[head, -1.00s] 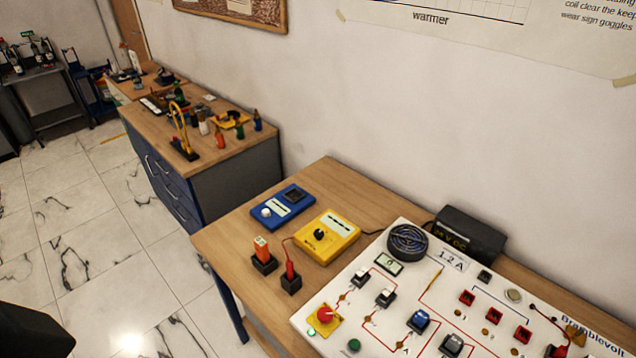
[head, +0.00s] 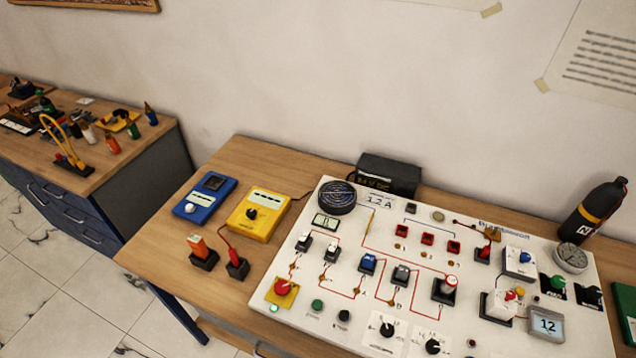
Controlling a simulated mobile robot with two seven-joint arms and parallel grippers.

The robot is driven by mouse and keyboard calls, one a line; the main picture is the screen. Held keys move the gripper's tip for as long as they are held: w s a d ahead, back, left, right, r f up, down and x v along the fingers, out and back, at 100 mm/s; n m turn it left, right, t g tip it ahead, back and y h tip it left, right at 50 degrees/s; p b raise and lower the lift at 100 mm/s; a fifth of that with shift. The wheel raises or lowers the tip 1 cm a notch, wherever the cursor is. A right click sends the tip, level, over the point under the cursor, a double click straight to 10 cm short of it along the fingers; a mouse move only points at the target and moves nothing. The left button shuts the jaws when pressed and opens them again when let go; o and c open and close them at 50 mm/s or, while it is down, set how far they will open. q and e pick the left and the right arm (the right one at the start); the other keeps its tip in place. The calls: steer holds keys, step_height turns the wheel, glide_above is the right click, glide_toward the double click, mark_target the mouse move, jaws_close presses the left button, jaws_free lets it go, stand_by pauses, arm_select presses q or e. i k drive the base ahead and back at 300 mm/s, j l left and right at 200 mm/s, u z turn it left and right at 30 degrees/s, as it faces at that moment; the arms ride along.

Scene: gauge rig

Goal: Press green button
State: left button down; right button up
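A small round green button (head: 318,305) sits near the front edge of the white panel (head: 480,240), just left of a black round button (head: 344,316). A red mushroom-shaped knob on a yellow base (head: 282,290) is to its left. A green knob (head: 556,283) also shows on a black plate at the panel's right side. Neither of my grippers is in view, and nothing touches the green button.
A blue meter (head: 205,196) and a yellow meter (head: 258,214) lie left of the panel. Red and orange plugs (head: 237,264) stand in front of them. A dark bottle (head: 594,212) stands behind the panel's right end. A cluttered blue cabinet (head: 95,190) is at left.

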mark_target(317, 304)
steer(key=l+u, duration=0.35)
steer(key=l, duration=0.15)
steer(key=l+u, duration=0.4)
